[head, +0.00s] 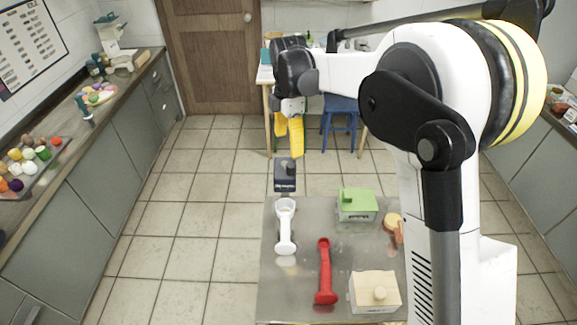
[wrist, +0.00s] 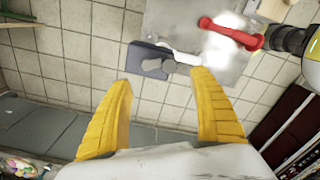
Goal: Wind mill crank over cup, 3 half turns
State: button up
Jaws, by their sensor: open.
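My gripper (head: 289,150) has yellow fingers pointing down, apart and empty. In the head view it appears just past the far end of the steel table, above a dark grey block (head: 285,175). In the wrist view the fingertips (wrist: 162,78) frame floor tiles, with the dark block (wrist: 147,60) ahead. A white piece with a round, ring-like end (head: 286,228) lies close by the block. A long red piece with thickened ends (head: 324,270) lies on the table. I cannot tell which piece is the mill, its crank or the cup.
The steel table (head: 290,295) also holds a green-topped box (head: 357,205), a pale box with a knob (head: 375,291) and a round brown item (head: 393,221). A counter (head: 75,140) with food runs along the left. A blue stool (head: 341,115) stands behind. Tiled floor is clear at left.

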aim_at(288, 166)
notch_tip(288, 166, down, 10)
jog(key=shift+r+b, duration=0.2)
jog(key=shift+b, duration=0.7)
jog(key=c, duration=0.9)
